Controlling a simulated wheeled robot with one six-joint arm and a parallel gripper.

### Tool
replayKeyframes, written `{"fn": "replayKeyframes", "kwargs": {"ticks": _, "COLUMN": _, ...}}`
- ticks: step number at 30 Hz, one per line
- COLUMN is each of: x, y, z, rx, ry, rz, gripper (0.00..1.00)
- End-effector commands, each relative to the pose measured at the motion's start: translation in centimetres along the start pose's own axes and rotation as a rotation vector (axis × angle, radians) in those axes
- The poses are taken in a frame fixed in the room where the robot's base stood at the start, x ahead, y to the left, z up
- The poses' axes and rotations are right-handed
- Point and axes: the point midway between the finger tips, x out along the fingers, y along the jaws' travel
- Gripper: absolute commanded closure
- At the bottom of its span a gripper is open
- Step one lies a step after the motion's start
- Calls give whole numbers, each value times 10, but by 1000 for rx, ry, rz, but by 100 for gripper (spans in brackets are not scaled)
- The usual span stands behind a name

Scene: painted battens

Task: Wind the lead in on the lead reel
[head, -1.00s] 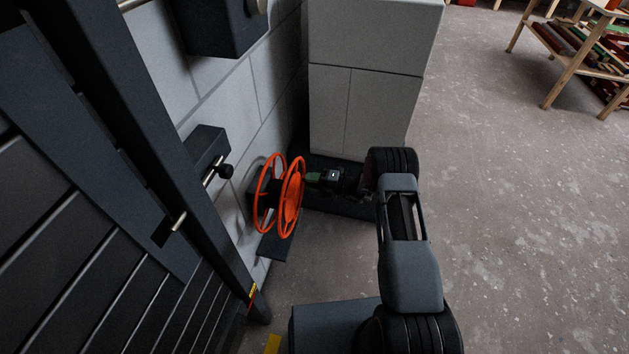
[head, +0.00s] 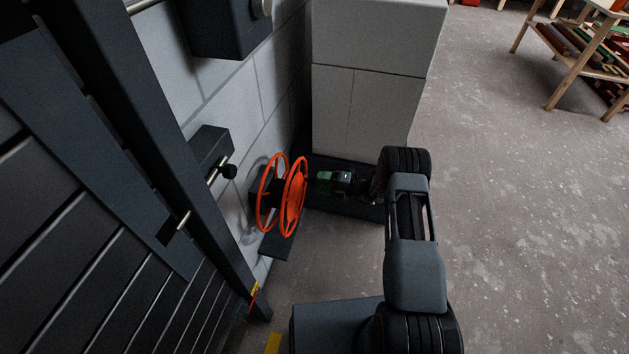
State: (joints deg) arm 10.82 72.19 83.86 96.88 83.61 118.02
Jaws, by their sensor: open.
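The lead reel (head: 293,199) is a bright orange wheel-like drum with two spoked rims, mounted low at the grey block wall. No lead can be made out on it or on the floor. My gripper (head: 318,180) is just right of the reel at about hub height, pointing left towards it. It is open, with a small gap between it and the near rim, and nothing shows in it. Its fingertips are small and dark, so their detail is hard to see. A crank or handle on the reel cannot be made out.
A dark box (head: 225,25) hangs on the wall above. A pale block pier (head: 365,105) stands behind my arm. A wooden rack (head: 580,50) is far right; floor between is clear.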

Motion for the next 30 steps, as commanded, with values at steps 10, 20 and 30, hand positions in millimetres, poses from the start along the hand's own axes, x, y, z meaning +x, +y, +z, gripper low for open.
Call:
{"fn": "replayKeyframes", "kwargs": {"ticks": 10, "x": -70, "y": 2, "z": 1, "rx": 0, "ry": -3, "rz": 1, "gripper": 44}}
{"fn": "replayKeyframes", "kwargs": {"ticks": 20, "x": -100, "y": 1, "z": 1, "rx": 0, "ry": 0, "rz": 1, "gripper": 44}}
{"fn": "replayKeyframes", "kwargs": {"ticks": 30, "x": -103, "y": 0, "z": 1, "rx": 0, "ry": 0, "rz": 1, "gripper": 44}}
